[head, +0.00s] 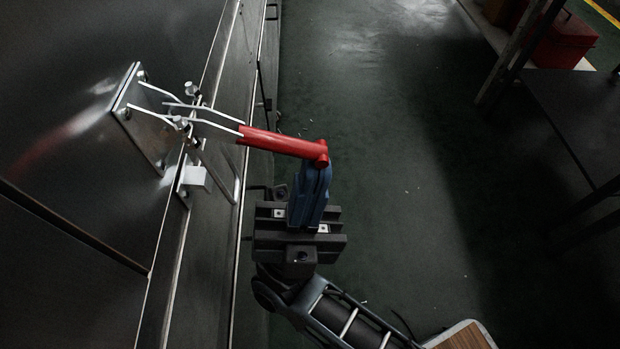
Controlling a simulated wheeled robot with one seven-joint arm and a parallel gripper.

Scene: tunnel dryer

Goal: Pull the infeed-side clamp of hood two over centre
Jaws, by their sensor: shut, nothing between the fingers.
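The toggle clamp has a red handle (275,142) that sticks out to the right from the dark metal panel, nearly level and slightly down at its outer end. Bent wire rods (210,117) join it to a bright bracket plate (140,120) on the panel. My gripper (316,170) has blue fingers, shut with nothing held. The fingertips are at the handle's rounded outer end, overlapping it in the head view. I cannot tell whether they touch. The fingers hide nothing of the handle's shaft. No label shows which hood this is.
A white block (195,177) hangs below the clamp's pivot. A dark rod (70,225) crosses the panel at lower left. Dark green floor (400,150) is open to the right. A dark table frame (580,130) and a red box (563,40) stand at far right.

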